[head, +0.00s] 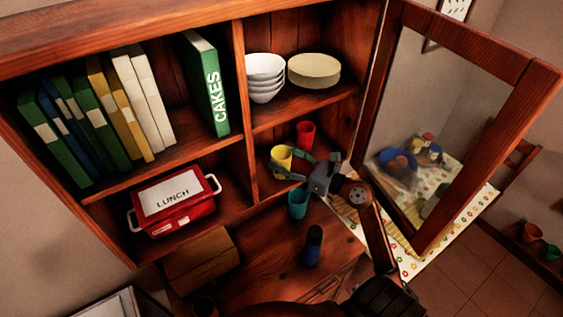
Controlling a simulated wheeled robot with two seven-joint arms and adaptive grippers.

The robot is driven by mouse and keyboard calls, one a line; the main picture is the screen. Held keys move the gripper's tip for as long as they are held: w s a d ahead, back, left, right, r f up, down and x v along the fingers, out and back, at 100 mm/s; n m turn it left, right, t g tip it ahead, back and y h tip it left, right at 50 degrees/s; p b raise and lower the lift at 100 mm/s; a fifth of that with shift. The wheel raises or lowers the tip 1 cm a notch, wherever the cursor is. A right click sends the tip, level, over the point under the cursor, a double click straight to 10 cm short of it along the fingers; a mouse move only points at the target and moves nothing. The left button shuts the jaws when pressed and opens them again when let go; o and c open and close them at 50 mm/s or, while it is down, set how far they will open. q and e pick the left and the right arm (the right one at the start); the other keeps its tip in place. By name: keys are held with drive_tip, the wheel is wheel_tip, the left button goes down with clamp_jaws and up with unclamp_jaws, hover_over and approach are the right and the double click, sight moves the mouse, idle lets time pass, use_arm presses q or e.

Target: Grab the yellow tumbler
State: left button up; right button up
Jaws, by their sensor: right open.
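The yellow tumbler (281,160) stands upright on the lower right shelf of the open cabinet. My right gripper (289,167) is open at the tumbler, with one finger across its front and the other near its right side. Whether the fingers touch it cannot be told. My right arm comes in from the lower right. A red tumbler (306,134) stands behind and to the right on the same shelf. A teal tumbler (298,204) stands in front, below the gripper. My left gripper is not in view.
The glass door (426,235) stands open at the right, close to my arm. White bowls (265,72) and a plate stack (314,70) are on the shelf above. A red lunch box (174,207) is left of the divider. A dark bottle (313,245) stands on the counter below.

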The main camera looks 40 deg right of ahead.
sight(274, 151)
drive_tip(key=p+x, duration=0.1)
drive_tip(key=x, duration=0.1)
drive_tip(key=r+p+x, duration=0.1)
drive_tip(key=x, duration=0.2)
drive_tip(key=shift+w+a+r+p, duration=0.1)
drive_tip(key=shift+w+a+p, duration=0.1)
drive_tip(key=shift+p, duration=0.2)
drive_tip(key=shift+w+a, duration=0.1)
drive_tip(key=shift+w, duration=0.3)
drive_tip(key=shift+s, duration=0.15)
drive_tip(key=shift+c, duration=0.9)
drive_tip(key=c, duration=1.1)
